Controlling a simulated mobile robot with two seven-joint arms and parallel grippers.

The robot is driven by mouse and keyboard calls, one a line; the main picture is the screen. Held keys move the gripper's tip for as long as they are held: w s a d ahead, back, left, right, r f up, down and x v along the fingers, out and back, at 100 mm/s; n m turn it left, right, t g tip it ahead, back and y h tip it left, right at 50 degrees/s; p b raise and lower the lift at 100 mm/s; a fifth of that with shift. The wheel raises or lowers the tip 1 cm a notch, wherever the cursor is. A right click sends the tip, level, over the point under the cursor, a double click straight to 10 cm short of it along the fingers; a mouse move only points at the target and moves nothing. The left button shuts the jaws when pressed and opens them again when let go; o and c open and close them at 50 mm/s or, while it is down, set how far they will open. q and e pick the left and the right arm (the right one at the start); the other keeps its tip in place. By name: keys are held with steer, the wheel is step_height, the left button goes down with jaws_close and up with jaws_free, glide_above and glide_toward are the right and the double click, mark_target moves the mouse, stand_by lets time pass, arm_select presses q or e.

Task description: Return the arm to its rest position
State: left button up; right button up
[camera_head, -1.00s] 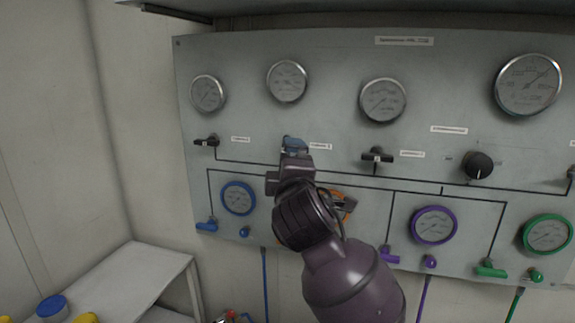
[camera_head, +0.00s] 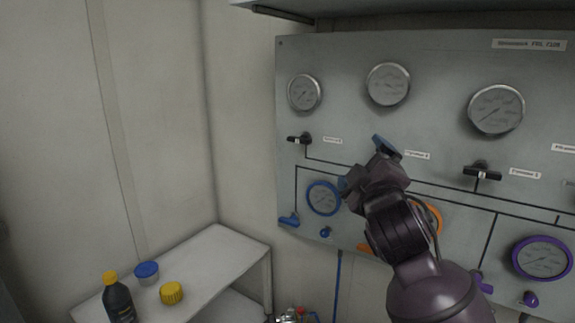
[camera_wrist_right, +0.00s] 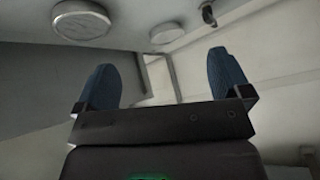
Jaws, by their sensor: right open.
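My right arm reaches up from the bottom right in the head view, in front of the grey gauge panel (camera_head: 440,140). Its gripper (camera_head: 365,165) is open and empty. The two blue fingertips stand apart, one near the small label and one beside the blue-ringed gauge (camera_head: 324,198). In the right wrist view the gripper (camera_wrist_right: 163,80) shows both blue fingers wide apart with nothing between them. My arm partly covers the orange-ringed gauge (camera_head: 430,218). I cannot tell the exact gap between gripper and panel. My left gripper is not in view.
Black valve handles (camera_head: 480,172) and (camera_head: 299,139) stick out of the panel, with a blue handle (camera_head: 289,220) lower down. A white table (camera_head: 215,255) at lower left bears a dark bottle (camera_head: 118,302), a blue-lidded jar (camera_head: 146,272) and a yellow lid (camera_head: 171,293).

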steer(key=s+d+f+m+g+y, duration=0.1)
steer(key=s+d+f+m, duration=0.15)
steer(key=f, duration=0.75)
steer(key=s+d+f+m+g, duration=0.1)
steer(key=s+d+f+m, duration=0.15)
steer(key=f, duration=0.75)
steer(key=s+d+f+m+g+y, duration=0.1)
steer(key=s+d+f+m, duration=0.15)
steer(key=f, duration=0.75)
steer(key=s+d+f+m+g+h, duration=0.1)
steer(key=s+d+f+m+g, duration=0.1)
steer(key=s+f, duration=0.8)
steer(key=s+d+f+m+g+h+b, duration=0.1)
steer(key=s+d+f+g+h, duration=0.1)
steer(key=s+f, duration=0.8)
steer(key=shift+s+d+f+m+g, duration=0.35)
steer(key=shift+s+d+f+g, duration=0.1)
steer(key=shift+d+g, duration=0.45)
steer(key=shift+c, duration=0.3)
